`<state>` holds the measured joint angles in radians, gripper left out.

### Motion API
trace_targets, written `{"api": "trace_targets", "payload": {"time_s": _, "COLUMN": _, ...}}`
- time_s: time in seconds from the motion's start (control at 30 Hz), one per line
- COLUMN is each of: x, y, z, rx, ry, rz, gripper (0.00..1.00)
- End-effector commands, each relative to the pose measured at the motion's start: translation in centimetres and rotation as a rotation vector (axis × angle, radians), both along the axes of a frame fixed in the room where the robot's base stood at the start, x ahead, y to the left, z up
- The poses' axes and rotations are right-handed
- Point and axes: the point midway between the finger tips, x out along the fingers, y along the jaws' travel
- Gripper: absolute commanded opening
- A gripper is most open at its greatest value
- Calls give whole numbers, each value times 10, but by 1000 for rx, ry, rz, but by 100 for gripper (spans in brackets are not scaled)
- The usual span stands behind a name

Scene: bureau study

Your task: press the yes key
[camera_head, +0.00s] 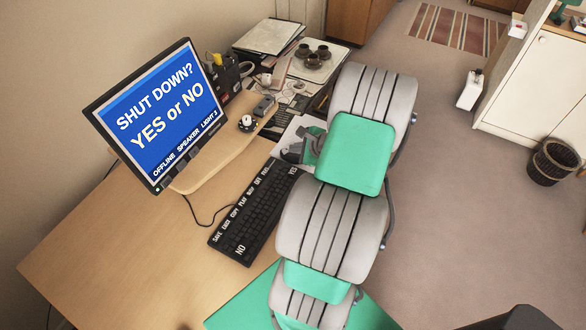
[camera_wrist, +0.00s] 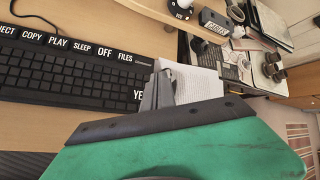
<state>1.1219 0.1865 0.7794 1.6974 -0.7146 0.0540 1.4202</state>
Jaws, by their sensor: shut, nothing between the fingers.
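A black keyboard (camera_head: 255,210) lies on the wooden desk, with large white labels on some keys. The YES key (camera_head: 292,170) is at its far right end, and the NO key (camera_head: 240,249) is at its near end. In the wrist view the YES key (camera_wrist: 138,95) is partly hidden by my gripper (camera_wrist: 160,72), with only "YE" showing. My gripper (camera_head: 288,153) is shut and empty, close beside the YES key at the keyboard's end. I cannot tell whether it touches the key. The monitor (camera_head: 160,110) reads "SHUT DOWN? YES or NO".
White paper (camera_wrist: 198,84) lies just beyond the keyboard's end. A small dark-and-white device (camera_head: 246,123) and a grey box (camera_head: 264,105) stand on the raised wooden shelf (camera_head: 215,155). A tray with dark cups (camera_head: 313,57) is farther back. The desk left of the keyboard is clear.

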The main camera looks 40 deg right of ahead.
Motion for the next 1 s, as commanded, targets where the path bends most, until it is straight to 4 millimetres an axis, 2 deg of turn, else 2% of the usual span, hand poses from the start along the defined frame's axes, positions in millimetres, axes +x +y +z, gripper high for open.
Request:
{"api": "trace_targets", "payload": {"time_s": 0.27, "x": 0, "y": 0, "z": -7, "rx": -2, "ry": 2, "rz": 3, "gripper": 0}}
{"api": "trace_targets", "payload": {"time_s": 0.8, "x": 0, "y": 0, "z": -80, "rx": -4, "ry": 3, "rz": 5, "gripper": 0}}
{"api": "trace_targets", "payload": {"time_s": 1.0, "x": 0, "y": 0, "z": -89, "rx": -5, "ry": 3, "rz": 5, "gripper": 0}}
